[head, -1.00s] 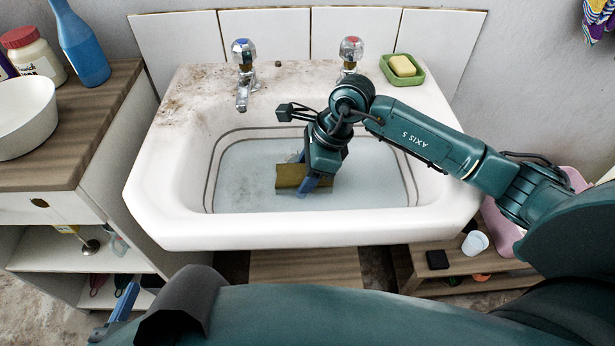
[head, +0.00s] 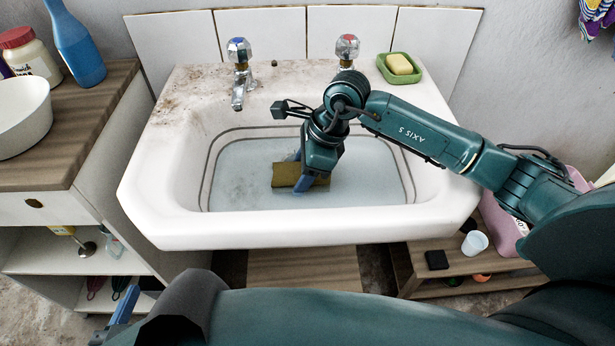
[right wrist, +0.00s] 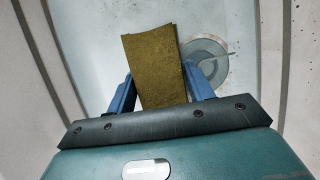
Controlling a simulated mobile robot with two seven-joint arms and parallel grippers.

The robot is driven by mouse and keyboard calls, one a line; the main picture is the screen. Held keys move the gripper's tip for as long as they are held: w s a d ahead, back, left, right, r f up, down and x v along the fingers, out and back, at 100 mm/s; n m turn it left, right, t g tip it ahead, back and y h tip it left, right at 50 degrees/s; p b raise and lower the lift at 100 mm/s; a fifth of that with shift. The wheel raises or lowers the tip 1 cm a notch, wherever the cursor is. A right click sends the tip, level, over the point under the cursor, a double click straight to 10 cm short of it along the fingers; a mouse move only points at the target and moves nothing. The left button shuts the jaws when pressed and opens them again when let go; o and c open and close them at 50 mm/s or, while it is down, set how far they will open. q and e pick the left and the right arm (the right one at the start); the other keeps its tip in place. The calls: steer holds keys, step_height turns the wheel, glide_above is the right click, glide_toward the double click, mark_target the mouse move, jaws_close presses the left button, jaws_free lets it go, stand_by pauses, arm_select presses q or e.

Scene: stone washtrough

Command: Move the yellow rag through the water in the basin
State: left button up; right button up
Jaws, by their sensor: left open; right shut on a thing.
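The yellow rag (head: 287,175) is a flat, dull mustard-coloured piece in the basin (head: 150,205) of the white sink. My right gripper (head: 300,185) is shut on it, over the middle of the basin. In the right wrist view the rag (right wrist: 154,62) extends out from between the blue fingers of my right gripper (right wrist: 160,88). The pale water (head: 245,185) covers the basin floor around it. How deep the rag sits in the water is hard to tell. My left gripper (head: 118,318) is open and empty at the lower left, partly hidden behind my own arm.
Two taps (head: 240,75) (head: 346,50) stand at the sink's back. A green soap dish (head: 400,68) with yellow soap is at the back right corner. A wooden-topped cabinet with a white bowl (head: 22,115) and bottles stands at left. A drain (right wrist: 205,62) shows beside the rag.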

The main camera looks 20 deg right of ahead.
steer(key=shift+s+a+r, duration=0.1)
steer(key=shift+a, duration=0.65)
steer(key=shift+s+d+f+b, duration=0.1)
steer(key=shift+d+f+b, duration=0.15)
steer(key=shift+d, duration=0.5)
steer(key=d, duration=0.3)
steer(key=shift+s+d, duration=0.1)
steer(key=shift+s, duration=0.1)
steer(key=shift+s+d, duration=0.1)
steer(key=shift+d, duration=0.2)
